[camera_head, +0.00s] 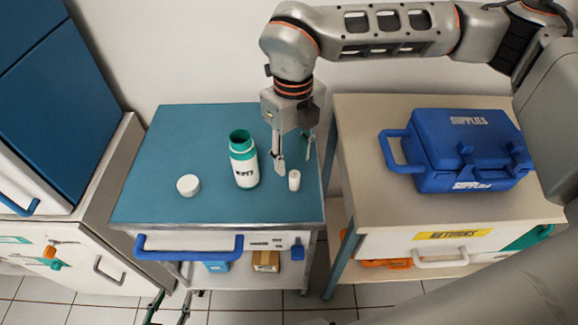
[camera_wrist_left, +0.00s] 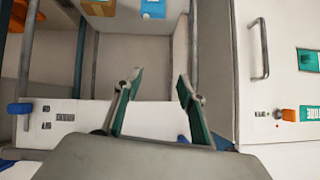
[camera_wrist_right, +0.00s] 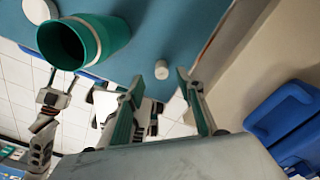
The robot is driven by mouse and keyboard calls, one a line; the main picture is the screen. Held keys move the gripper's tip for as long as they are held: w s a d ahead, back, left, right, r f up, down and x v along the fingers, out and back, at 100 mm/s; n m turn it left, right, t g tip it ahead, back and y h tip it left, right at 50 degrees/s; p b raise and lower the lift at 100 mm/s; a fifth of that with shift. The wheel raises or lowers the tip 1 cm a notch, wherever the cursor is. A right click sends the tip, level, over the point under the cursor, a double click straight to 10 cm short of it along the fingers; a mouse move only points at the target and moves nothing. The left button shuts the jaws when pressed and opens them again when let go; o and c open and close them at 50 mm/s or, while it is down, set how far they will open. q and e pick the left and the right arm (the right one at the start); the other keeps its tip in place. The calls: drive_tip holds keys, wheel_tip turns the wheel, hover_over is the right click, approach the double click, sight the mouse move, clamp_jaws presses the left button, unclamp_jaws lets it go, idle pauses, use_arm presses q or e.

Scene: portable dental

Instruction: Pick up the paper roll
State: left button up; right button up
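A small white cylinder, apparently the paper roll (camera_head: 294,180), stands upright near the right edge of the blue tabletop (camera_head: 150,150). In the right wrist view the roll (camera_wrist_right: 162,69) shows beyond and between the fingertips. My right gripper (camera_head: 293,158) points down just behind the roll, open and empty. The fingers (camera_wrist_right: 156,80) look apart from the roll. My left gripper (camera_head: 167,305) is low in front of the cart, partly cut off by the picture's bottom edge. In the left wrist view its fingers (camera_wrist_left: 157,83) are spread with nothing between them.
A white bottle with a green neck (camera_head: 243,160) stands close left of the right gripper. A white round lid (camera_head: 188,185) lies further left. A blue supplies case (camera_head: 460,150) rests on the beige cart (camera_head: 370,115) at right. The blue tabletop's front is clear.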

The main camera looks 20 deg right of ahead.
sight(295, 174)
drive_tip(key=shift+f, duration=0.55)
drive_tip(key=shift+s+f, duration=0.3)
drive_tip(key=shift+f, duration=0.65)
drive_tip(key=f, duration=0.3)
drive_tip(key=shift+d+f+b, duration=0.2)
drive_tip(key=shift+f+b, duration=0.05)
drive_tip(key=shift+b, duration=0.1)
drive_tip(key=shift+f, duration=0.35)
drive_tip(key=shift+w, duration=0.1)
drive_tip(key=c, duration=0.8)
drive_tip(key=shift+c, duration=0.6)
drive_tip(key=shift+r, duration=0.25)
use_arm(q)
drive_tip(key=shift+s+d+r+p, duration=0.2)
drive_tip(key=shift+s+p, duration=0.45)
drive_tip(key=shift+p, duration=0.35)
use_arm(e)
wheel_tip(295, 174, up, 20)
drive_tip(key=shift+f, duration=0.25)
